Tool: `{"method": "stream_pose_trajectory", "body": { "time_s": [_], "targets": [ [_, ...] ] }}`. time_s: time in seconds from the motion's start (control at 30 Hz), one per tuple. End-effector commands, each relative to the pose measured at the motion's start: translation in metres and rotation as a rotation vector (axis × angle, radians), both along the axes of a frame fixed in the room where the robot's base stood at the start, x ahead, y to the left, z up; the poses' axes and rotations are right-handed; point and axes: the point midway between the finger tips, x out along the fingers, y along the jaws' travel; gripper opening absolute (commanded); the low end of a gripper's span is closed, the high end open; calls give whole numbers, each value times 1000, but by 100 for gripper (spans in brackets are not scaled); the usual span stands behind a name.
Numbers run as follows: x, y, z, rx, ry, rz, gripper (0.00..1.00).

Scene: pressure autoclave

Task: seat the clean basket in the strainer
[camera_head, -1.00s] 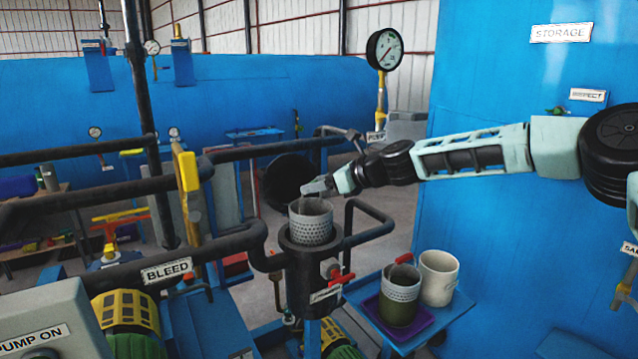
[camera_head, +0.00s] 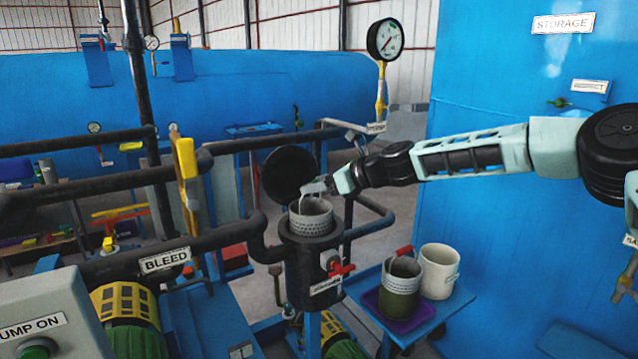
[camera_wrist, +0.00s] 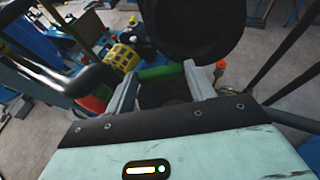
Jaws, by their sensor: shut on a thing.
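The clean basket (camera_head: 311,222), a light grey perforated cup, stands upright in the mouth of the black strainer (camera_head: 304,272). Its lower part is hidden inside the body, and its upper part stands above the rim. My gripper (camera_head: 318,189) is shut on the basket at its top, reaching in from the right. In the wrist view the two fingers (camera_wrist: 160,92) show with a dark gap between them; the basket is hard to make out there. The strainer's round black lid (camera_head: 289,173) stands open behind the basket, and it also shows in the wrist view (camera_wrist: 190,25).
A second basket with an olive lower part (camera_head: 399,296) and red handle stands on a purple tray (camera_head: 407,323) on the blue side table (camera_head: 447,312), beside a cream pot (camera_head: 437,272). A red valve handle (camera_head: 342,270) is on the strainer's front. Dark pipes flank the strainer.

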Motion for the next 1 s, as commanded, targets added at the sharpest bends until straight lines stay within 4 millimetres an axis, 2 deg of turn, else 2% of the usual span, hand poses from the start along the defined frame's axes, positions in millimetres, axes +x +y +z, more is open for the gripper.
{"method": "stream_pose_trajectory", "body": {
  "time_s": [1.0],
  "targets": [
    [0, 0, -25, 1, 0, 0, 11]
  ]
}}
